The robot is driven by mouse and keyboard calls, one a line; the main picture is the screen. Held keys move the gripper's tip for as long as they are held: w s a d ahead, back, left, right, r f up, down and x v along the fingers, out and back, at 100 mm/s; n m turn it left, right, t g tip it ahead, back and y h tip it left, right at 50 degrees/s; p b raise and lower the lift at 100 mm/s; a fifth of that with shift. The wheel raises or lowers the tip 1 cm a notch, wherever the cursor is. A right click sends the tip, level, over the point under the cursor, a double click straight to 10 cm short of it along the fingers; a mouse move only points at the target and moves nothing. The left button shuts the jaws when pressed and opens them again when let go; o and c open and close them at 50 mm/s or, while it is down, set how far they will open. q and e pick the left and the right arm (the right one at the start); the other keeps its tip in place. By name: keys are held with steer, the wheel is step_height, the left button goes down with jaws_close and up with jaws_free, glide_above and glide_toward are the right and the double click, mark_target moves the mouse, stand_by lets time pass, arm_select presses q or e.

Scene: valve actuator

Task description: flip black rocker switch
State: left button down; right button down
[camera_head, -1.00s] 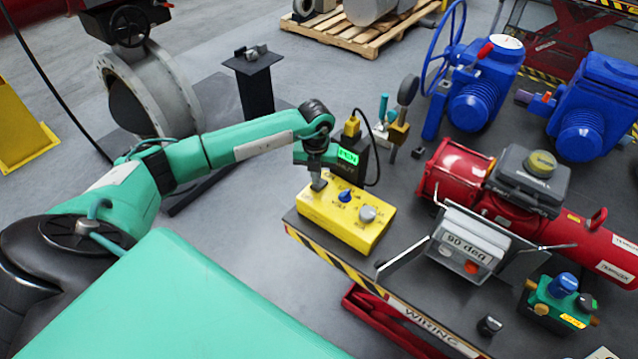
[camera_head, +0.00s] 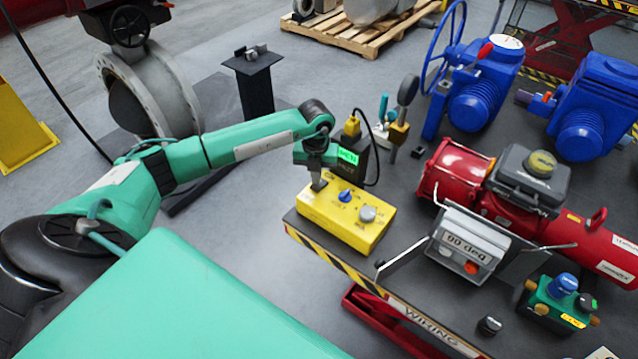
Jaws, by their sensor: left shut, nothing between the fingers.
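A yellow control box (camera_head: 352,232) sits on the near left corner of the dark lift table. On its top are a blue knob (camera_head: 345,196) and a grey knob (camera_head: 367,214). My left gripper (camera_head: 318,186) is shut and points down at the far left part of the box top, left of the blue knob. Its fingertips are at or just above the surface; I cannot tell whether they touch. The black rocker switch cannot be made out; the fingers cover that part of the box. My right gripper is not in view.
A red actuator (camera_head: 455,170) and a "90 deg" box (camera_head: 467,243) stand to the right. Blue actuators (camera_head: 480,90) stand behind.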

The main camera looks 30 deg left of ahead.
arm_select(q)
steer(key=shift+f+b, duration=0.8)
steer(key=shift+f, duration=0.25)
stand_by(0.4)
steer(key=shift+s, duration=0.1)
steer(key=shift+r+p, duration=0.55)
steer(key=shift+r, duration=0.25)
steer(key=shift+r+p, duration=1.4)
steer(key=shift+r, duration=1.35)
